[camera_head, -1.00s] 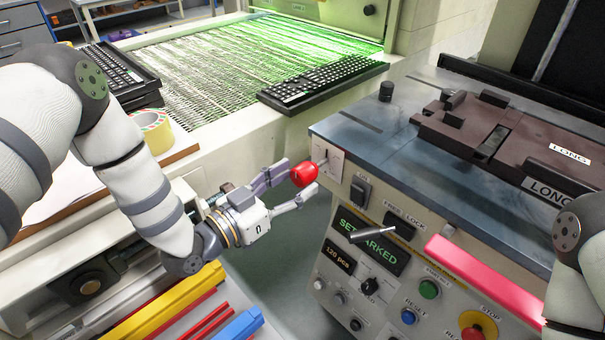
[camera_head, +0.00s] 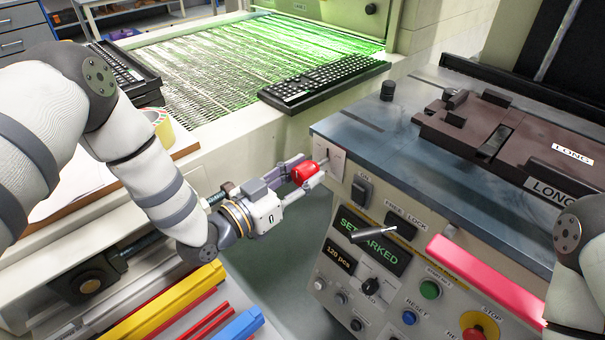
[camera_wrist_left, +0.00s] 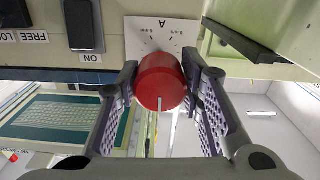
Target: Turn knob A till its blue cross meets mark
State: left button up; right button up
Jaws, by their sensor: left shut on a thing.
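My left gripper (camera_head: 309,171) is shut on the knob, one finger on each side. My right gripper is out of view; only part of that arm shows at the right edge.
The front panel holds an ON switch (camera_head: 361,191), a grey lever (camera_head: 374,235), a green button (camera_head: 429,289) and a red stop button (camera_head: 478,328). A black keyboard (camera_head: 322,82) lies on the conveyor behind. Yellow, red and blue bars lie at lower left.

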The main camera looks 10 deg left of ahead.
pick_arm(q)
jog(key=n, duration=0.3)
jog(key=shift+n, duration=0.3)
jog(key=n, duration=0.3)
jog(key=shift+n, duration=0.3)
jog(key=n, duration=0.4)
jog(key=shift+b, duration=0.3)
jog(key=shift+n, duration=1.6)
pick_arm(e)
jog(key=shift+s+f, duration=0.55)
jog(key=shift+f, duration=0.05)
pick_arm(q)
jog(key=o, duration=1.2)
